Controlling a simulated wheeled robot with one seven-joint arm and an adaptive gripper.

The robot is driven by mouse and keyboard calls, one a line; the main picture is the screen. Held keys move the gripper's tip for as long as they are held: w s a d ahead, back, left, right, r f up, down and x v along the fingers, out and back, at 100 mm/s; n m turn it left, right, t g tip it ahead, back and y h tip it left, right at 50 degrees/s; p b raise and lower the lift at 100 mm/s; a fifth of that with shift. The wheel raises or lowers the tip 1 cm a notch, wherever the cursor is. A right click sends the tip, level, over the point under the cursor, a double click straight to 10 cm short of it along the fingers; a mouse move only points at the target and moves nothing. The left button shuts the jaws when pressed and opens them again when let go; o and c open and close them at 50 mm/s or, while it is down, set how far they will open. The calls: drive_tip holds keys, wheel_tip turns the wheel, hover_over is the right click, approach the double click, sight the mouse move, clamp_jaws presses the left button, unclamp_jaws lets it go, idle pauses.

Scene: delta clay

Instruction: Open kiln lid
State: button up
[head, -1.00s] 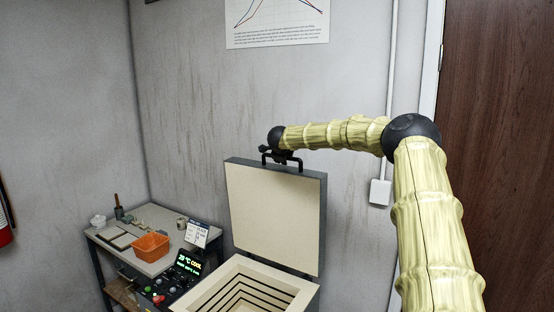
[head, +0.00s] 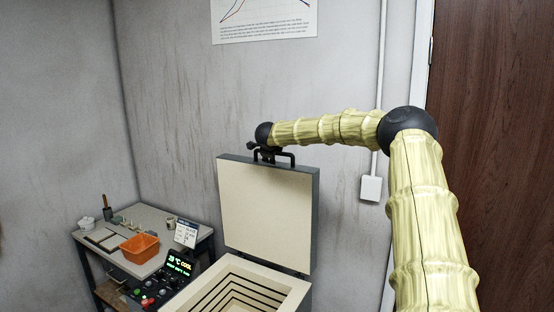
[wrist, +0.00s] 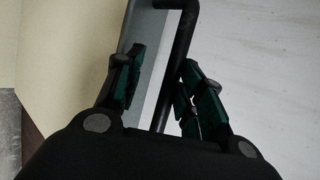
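The kiln lid (head: 265,205) stands raised, close to upright, with its pale inner face toward the head camera. The kiln body (head: 290,283) below it is uncovered, and its dark-striped inner walls show. A dark bar handle (head: 288,156) sits on the lid's top edge; it also shows in the wrist view (wrist: 178,50). My gripper (head: 265,155) is at the handle's left part. In the wrist view my gripper (wrist: 160,88) has its fingers apart, one on each side of the handle bar, with gaps visible between fingers and bar.
A control box (head: 178,266) with a lit display stands left of the kiln. A side table (head: 150,218) holds an orange bin (head: 139,247) and small tools. The grey wall is behind the lid, and a wooden door (head: 495,150) is at the right.

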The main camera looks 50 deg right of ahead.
drive_tip(key=shift+a, duration=0.1)
drive_tip(key=shift+s+a+r, duration=0.15)
drive_tip(key=shift+a+r, duration=0.15)
drive_tip(key=shift+a, duration=0.1)
drive_tip(key=v, duration=1)
drive_tip(key=shift+s+d, duration=0.25)
drive_tip(key=shift+s, duration=0.1)
drive_tip(key=shift+c, duration=0.2)
